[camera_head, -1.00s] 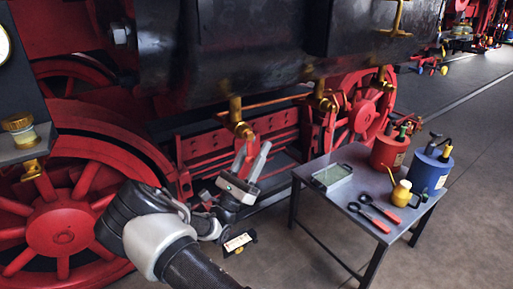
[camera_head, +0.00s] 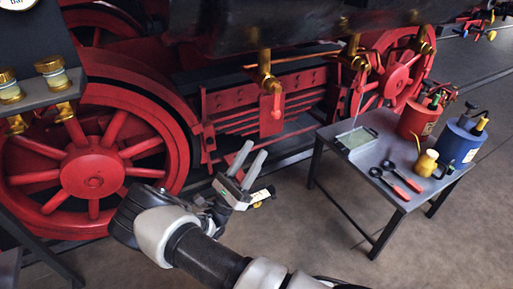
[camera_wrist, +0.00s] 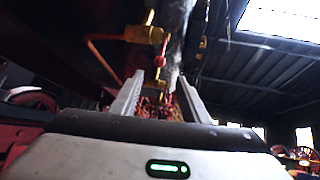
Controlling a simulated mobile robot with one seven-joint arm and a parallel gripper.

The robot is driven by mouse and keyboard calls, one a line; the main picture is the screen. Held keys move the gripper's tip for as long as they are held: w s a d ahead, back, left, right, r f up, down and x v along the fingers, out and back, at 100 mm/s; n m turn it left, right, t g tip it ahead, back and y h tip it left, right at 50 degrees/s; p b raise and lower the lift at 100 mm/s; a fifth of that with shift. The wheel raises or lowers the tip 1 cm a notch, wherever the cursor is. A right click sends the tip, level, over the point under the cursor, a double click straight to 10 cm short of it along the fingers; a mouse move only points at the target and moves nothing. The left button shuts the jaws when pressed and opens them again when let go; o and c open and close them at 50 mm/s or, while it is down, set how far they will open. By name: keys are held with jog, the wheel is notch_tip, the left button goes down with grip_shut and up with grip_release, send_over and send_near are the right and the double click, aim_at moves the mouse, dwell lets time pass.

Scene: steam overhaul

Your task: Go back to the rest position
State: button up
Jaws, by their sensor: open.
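My gripper (camera_head: 253,150) is open and empty, with its two grey fingers apart and pointing up. It is in front of the locomotive, left of the small table and below a brass valve (camera_head: 265,70). A red tag-like piece (camera_head: 272,107) hangs under that valve, clear of the fingers. In the wrist view my gripper (camera_wrist: 160,76) has nothing between its fingers. Beyond them are a brass fitting (camera_wrist: 146,34) and a small red part (camera_wrist: 160,61), with dark roof to the right.
The metal table (camera_head: 345,180) carries a shallow tray (camera_head: 372,131), red-handled tools (camera_head: 400,184), a yellow oil can (camera_head: 427,162), a red container (camera_head: 415,121) and a blue container (camera_head: 459,141). A large red wheel (camera_head: 90,173) stands left.

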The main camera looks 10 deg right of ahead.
dwell(0.4)
jog(key=s+d+r+m+g+y, duration=0.1)
jog(key=s+d+r+m+g, duration=0.2)
jog(key=d+m+g, duration=0.4)
jog(key=s+d+r+m+g+y, duration=0.1)
jog(key=s+d+r+m+g, duration=0.3)
jog(key=g, duration=0.5)
jog(key=s+d+r+m+g+y, duration=0.1)
jog(key=s+d+m+g+y, duration=0.2)
jog(key=s+m+y, duration=0.7)
jog(key=s+a+r+m+t+y, duration=0.6)
jog(key=s+a+r+t+y, duration=0.25)
jog(key=r+t+y, duration=0.2)
notch_tip(320, 180, up, 17)
jog(key=g+p, duration=0.1)
jog(key=p, duration=1.7)
jog(key=shift+w+a, duration=0.4)
jog(key=shift+a, duration=0.05)
